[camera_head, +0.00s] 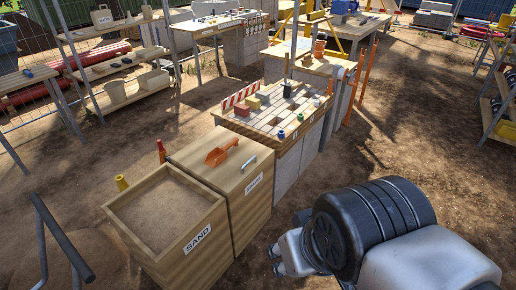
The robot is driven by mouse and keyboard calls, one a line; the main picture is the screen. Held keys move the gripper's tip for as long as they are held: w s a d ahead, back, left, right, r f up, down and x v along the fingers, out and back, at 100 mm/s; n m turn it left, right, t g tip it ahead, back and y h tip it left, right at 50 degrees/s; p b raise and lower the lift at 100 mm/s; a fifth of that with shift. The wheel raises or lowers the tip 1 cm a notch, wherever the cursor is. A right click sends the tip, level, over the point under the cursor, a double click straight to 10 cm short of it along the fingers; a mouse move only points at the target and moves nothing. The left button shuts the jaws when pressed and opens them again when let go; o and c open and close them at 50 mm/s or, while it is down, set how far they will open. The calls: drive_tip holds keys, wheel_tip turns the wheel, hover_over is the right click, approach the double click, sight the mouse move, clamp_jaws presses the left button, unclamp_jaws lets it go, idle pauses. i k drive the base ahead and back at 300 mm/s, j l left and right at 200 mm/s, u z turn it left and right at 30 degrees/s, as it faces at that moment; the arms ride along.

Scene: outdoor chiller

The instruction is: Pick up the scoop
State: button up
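The orange scoop (220,153) lies on the closed wooden lid of the box behind the sand bin, near the lid's back-left part. Its handle points up and to the right. My gripper (277,262) is low at the bottom centre, to the right of the sand bin and well apart from the scoop. It is small and partly turned away, so I cannot tell whether its fingers are open or shut. Nothing shows between its fingers. My dark arm joint (375,222) fills the lower right.
The open bin marked SAND (165,212) stands in front of the lidded box (255,205), which has a metal handle (248,163). An orange-red bottle-like item (161,150) and a yellow one (121,183) stand left. A tiled bench (290,132) stands behind. Bare ground lies right.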

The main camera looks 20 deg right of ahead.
sight(217, 156)
drive_tip(key=i+z, duration=0.1)
drive_tip(key=i, duration=0.4)
drive_tip(key=i+z, duration=0.15)
drive_tip(key=i, duration=0.4)
drive_tip(key=i+j+z, duration=0.1)
drive_tip(key=i, duration=0.4)
drive_tip(key=i+j+z, duration=0.15)
drive_tip(key=i, duration=0.35)
